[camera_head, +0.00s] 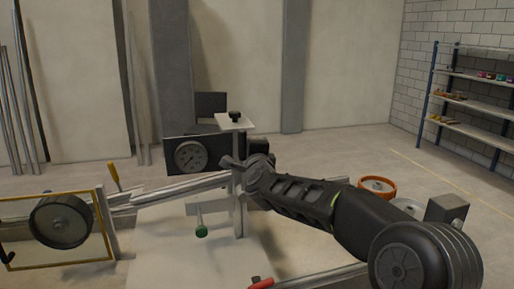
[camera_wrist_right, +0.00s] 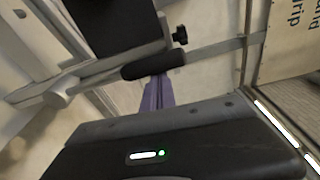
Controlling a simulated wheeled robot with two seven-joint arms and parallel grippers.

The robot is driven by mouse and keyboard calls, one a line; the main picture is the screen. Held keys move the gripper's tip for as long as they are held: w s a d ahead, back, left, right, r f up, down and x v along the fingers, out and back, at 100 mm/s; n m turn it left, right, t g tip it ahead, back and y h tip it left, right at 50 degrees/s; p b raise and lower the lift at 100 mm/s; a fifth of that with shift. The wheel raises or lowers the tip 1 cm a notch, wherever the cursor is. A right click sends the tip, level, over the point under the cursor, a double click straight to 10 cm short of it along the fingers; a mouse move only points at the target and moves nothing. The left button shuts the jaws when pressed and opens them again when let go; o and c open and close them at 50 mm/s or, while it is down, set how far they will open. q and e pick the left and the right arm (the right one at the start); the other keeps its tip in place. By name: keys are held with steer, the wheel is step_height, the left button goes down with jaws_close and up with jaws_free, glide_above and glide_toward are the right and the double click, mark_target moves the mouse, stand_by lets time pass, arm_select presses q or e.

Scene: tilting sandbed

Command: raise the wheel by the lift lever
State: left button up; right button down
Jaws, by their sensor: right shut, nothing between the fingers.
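A dark grey wheel (camera_head: 60,221) with a pale hub stands at the left, in front of a yellow-edged frame. Which handle is the lift lever is not clear: a yellow-handled lever (camera_head: 113,177) rises behind the wheel's frame, and a green-knobbed one (camera_head: 201,231) hangs near the middle. My right arm reaches in from the right, with its wrist at the central post; its fingertips are hidden in the head view. In the wrist view my right gripper (camera_wrist_right: 157,93) is shut and empty, its purplish fingers just below a black cylindrical grip (camera_wrist_right: 152,65). Contact is unclear. My left gripper is out of view.
A round dial (camera_head: 189,157) sits on a dark panel behind the metal rails. An upright post with a black top knob (camera_head: 235,116) stands close to my right wrist. An orange-rimmed wheel (camera_head: 377,187) and a red handle (camera_head: 262,283) are nearby. Shelves (camera_head: 470,100) stand far right.

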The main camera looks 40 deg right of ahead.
steer(key=shift+w+a, duration=0.15)
steer(key=shift+a, duration=0.3)
steer(key=shift+d, duration=0.1)
